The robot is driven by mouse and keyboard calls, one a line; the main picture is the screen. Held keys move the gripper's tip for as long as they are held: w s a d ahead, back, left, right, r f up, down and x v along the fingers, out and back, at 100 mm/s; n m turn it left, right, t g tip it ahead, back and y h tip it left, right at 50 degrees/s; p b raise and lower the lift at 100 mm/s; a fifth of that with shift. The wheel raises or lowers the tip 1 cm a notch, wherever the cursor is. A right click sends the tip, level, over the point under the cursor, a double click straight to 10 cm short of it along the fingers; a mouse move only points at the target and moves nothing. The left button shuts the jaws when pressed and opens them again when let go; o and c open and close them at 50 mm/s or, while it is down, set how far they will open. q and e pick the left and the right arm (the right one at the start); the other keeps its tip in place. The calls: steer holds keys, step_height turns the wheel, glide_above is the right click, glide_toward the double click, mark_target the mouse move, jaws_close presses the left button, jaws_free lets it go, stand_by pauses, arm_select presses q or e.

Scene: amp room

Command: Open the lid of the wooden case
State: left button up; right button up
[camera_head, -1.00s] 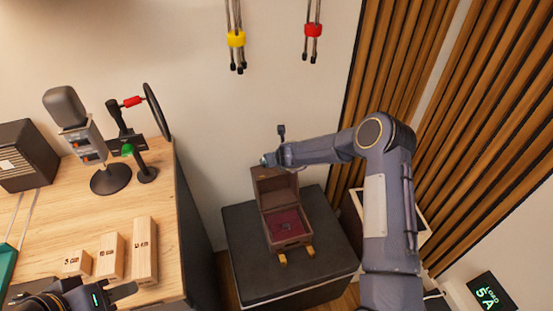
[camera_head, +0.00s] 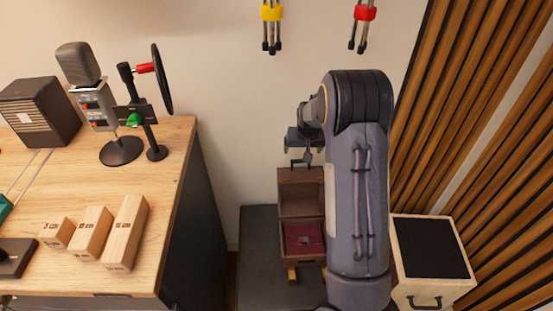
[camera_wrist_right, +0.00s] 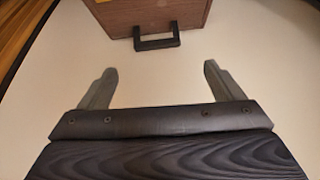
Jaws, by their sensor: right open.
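The wooden case (camera_head: 324,258) sits on a dark stand, partly hidden by my right arm. Its lid (camera_head: 297,192) stands raised at the back, and the red lining inside shows. My right gripper (camera_head: 301,163) is just above the lid's upper edge. In the right wrist view the gripper (camera_wrist_right: 160,82) is open and empty, with its two fingers apart. The brown lid (camera_wrist_right: 160,14) and its black handle (camera_wrist_right: 157,43) lie beyond the fingertips, with a gap between. My left gripper is not in view.
The dark stand (camera_head: 258,265) has bare room left of the case. A wooden desk (camera_head: 165,190) with a microphone (camera_head: 82,68) and several wooden blocks is at the left. A pale cabinet (camera_head: 435,291) stands at the right. The wall is close behind the case.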

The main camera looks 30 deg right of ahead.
mark_target(301, 160)
steer(key=x, duration=0.7)
steer(key=shift+d+f, duration=0.2)
steer(key=shift+f, duration=0.2)
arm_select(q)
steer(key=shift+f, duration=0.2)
